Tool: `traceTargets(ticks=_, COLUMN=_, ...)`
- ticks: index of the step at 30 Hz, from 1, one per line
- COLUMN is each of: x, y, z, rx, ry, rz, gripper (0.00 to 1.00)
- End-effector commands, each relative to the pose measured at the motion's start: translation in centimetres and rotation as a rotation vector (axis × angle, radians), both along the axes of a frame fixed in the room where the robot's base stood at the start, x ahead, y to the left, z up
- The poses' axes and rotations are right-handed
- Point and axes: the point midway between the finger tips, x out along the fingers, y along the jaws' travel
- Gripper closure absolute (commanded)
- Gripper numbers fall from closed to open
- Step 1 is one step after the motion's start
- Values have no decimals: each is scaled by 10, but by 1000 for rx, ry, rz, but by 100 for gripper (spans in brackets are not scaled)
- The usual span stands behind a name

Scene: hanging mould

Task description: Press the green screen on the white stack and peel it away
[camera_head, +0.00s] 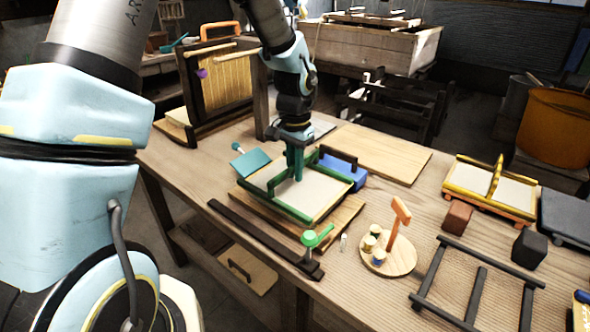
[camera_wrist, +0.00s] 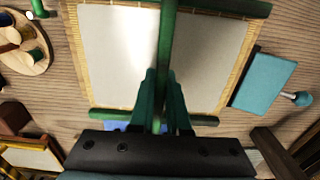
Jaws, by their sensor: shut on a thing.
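The green screen (camera_head: 278,208) lies about level over a wooden board (camera_head: 335,222) near the middle of the table. It has green bars, yellowish edges and a green bar across its middle. In the wrist view its crossbar (camera_wrist: 167,35) runs up the picture, with a pale white surface (camera_wrist: 110,55) on both sides. My gripper (camera_head: 295,174) points down over the screen's middle, shut on that crossbar; its green fingers also show in the wrist view (camera_wrist: 160,100). I cannot tell whether the white is the screen's face or the stack, nor whether the screen touches what is below.
A teal block with a handle (camera_head: 250,161) lies left, a blue object (camera_head: 345,175) behind. A dark bar (camera_head: 265,240) and green-topped tool (camera_head: 312,239) lie in front. A round palette (camera_head: 388,262), yellow screen (camera_head: 470,180) and dark rack (camera_head: 478,283) stand right. A bare board (camera_head: 380,150) lies behind.

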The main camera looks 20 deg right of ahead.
Motion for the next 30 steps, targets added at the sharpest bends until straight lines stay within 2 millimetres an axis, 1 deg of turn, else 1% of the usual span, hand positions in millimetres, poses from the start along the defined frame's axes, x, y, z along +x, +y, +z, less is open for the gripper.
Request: traceTargets(ticks=30, x=0, y=0, z=-12, rx=0, ry=0, rz=0, gripper=100)
